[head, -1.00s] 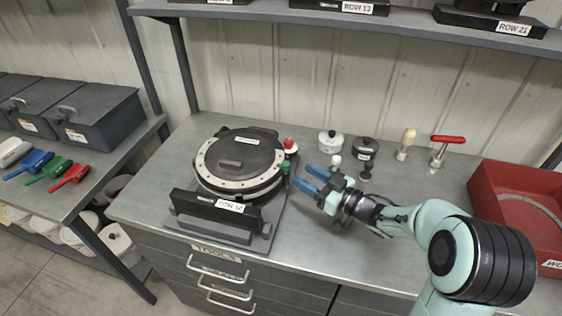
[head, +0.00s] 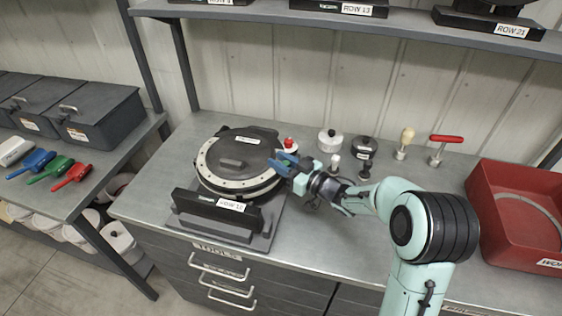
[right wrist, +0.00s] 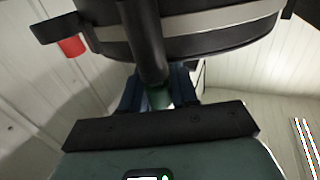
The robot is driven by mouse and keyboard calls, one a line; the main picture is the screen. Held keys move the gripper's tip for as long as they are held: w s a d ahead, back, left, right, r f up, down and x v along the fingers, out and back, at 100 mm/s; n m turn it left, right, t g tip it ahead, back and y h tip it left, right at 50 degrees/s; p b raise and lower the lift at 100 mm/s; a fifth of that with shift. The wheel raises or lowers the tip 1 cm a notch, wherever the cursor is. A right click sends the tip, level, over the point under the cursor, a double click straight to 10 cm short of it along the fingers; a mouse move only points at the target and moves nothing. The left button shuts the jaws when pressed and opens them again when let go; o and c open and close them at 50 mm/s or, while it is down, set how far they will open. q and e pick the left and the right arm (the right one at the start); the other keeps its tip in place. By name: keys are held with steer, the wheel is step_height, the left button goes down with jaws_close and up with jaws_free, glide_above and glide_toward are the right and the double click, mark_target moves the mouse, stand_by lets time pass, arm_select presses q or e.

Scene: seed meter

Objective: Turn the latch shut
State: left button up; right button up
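The seed meter (head: 208,158) is a round black housing with a pale rim on a grey base plate on the bench. At its right edge a dark lever with a green end (right wrist: 159,97) shows in the right wrist view; I take it to be the latch. My right gripper (head: 279,162) is at this edge, its blue fingers on either side of the green end. I cannot tell whether they press on it. In the head view the fingers hide the green end. My left gripper is in neither view.
A red knob (head: 289,143) stands just behind my right fingers, and it also shows in the right wrist view (right wrist: 72,46). Small pots and two handled tools (head: 404,143) stand behind my arm. A red bin (head: 500,235) is at the right.

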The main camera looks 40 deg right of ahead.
jaws_close()
steer(key=shift+y, duration=0.3)
steer(key=shift+n+y, duration=0.5)
steer(key=shift+a+n+g+y, duration=0.2)
steer(key=shift+n+g+y, duration=0.75)
steer(key=shift+y, duration=0.45)
steer(key=o, duration=0.9)
jaws_free()
steer(key=shift+c, duration=0.2)
